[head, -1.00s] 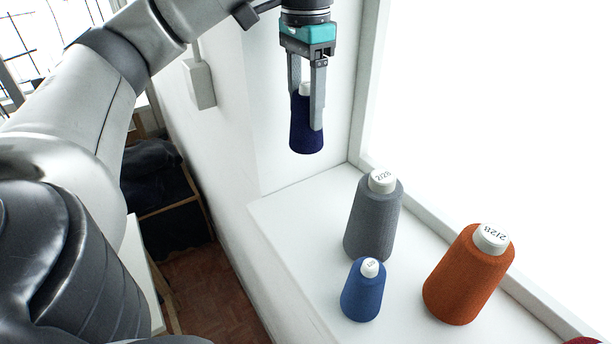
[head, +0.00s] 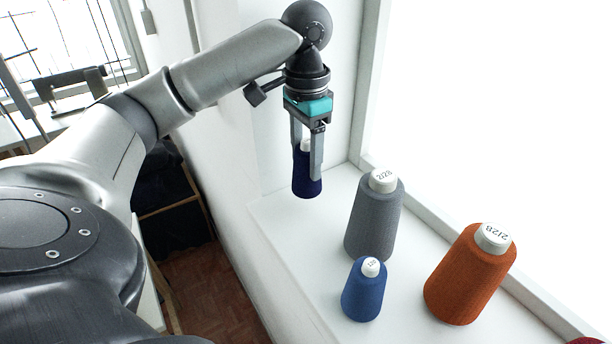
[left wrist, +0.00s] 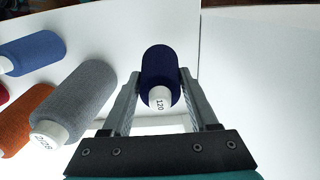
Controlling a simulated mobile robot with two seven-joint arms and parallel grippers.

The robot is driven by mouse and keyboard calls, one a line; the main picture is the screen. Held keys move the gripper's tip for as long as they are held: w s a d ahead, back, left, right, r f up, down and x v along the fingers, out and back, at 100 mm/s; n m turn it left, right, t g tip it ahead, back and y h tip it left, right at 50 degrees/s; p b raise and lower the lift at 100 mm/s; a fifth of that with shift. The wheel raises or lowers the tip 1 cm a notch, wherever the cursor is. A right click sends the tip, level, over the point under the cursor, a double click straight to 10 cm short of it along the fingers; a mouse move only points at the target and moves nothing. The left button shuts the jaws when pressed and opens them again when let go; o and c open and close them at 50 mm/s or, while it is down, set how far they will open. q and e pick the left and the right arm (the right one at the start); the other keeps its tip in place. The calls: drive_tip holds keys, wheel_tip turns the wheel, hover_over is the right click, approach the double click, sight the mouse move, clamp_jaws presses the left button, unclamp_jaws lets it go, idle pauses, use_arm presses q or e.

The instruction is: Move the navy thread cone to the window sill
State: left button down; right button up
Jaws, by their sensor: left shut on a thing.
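The navy thread cone (head: 304,180) is held upright between the fingers of my left gripper (head: 307,165). It hangs over the far end of the white window sill (head: 285,222), and I cannot tell whether its base touches the sill. In the left wrist view the navy cone (left wrist: 159,75) sits between both fingertips, its white top marked 120 facing the camera. My right gripper is not in view.
A grey cone (head: 374,220) stands on the sill closest to the navy one. A small blue cone (head: 364,292) and a large orange cone (head: 466,278) stand nearer. A red thing (head: 586,341) shows at the bottom right corner. The sill's far left corner is free.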

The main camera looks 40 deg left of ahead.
use_arm(q)
drive_tip(key=shift+f, duration=2.35)
drive_tip(key=shift+f, duration=0.1)
drive_tip(key=shift+c, duration=0.7)
unclamp_jaws()
wheel_tip(320, 180, up, 12)
drive_tip(key=shift+r, duration=0.15)
